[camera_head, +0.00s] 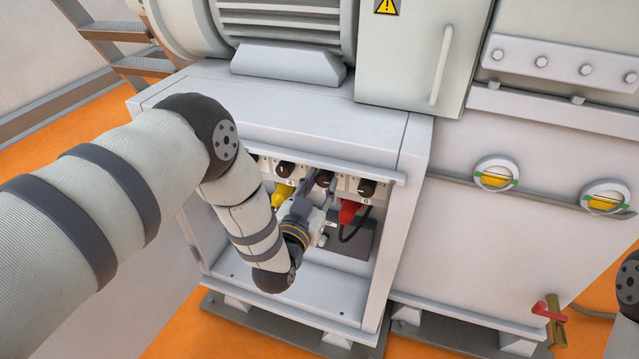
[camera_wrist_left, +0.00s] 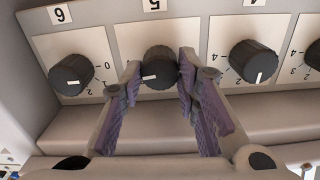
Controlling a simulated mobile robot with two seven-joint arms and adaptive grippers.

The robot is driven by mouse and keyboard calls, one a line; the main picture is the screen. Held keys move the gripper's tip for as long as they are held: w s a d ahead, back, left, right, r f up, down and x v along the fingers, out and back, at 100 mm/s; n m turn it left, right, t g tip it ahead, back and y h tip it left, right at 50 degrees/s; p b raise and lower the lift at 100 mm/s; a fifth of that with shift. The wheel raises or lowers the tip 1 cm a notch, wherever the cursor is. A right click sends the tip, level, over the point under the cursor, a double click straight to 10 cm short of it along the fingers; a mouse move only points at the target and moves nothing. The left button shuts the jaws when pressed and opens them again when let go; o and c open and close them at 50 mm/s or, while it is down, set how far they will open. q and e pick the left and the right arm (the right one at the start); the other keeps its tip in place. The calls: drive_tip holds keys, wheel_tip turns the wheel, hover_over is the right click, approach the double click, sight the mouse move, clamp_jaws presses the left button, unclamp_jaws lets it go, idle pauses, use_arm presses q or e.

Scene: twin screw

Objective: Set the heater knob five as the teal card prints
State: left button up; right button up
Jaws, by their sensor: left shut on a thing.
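Heater knob five (camera_wrist_left: 158,62) is a round black knob with a white mark, on a white plate under the label 5, upside down in the left wrist view. Its mark sits at the lower left of its face there. My left gripper (camera_wrist_left: 160,68) has its purple-padded fingers on either side of this knob and is shut on it. In the head view the left gripper (camera_head: 318,190) reaches into the cabinet recess, and knob five (camera_head: 323,178) is partly hidden by the fingers. I see no teal card. My right gripper is out of view.
Knob six (camera_wrist_left: 71,74) and knob four (camera_wrist_left: 253,62) flank knob five closely. Below the knob row are a yellow plug (camera_head: 281,195) and a red plug (camera_head: 348,211) with a dark cable. The grey cabinet (camera_head: 415,190) walls enclose the recess.

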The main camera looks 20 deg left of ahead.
use_arm(q)
drive_tip(key=shift+r+m, duration=0.15)
drive_tip(key=shift+m, duration=0.35)
idle(0.3)
drive_tip(key=o, duration=1.2)
drive_tip(key=s, duration=1.2)
drive_tip(key=shift+a, duration=0.2)
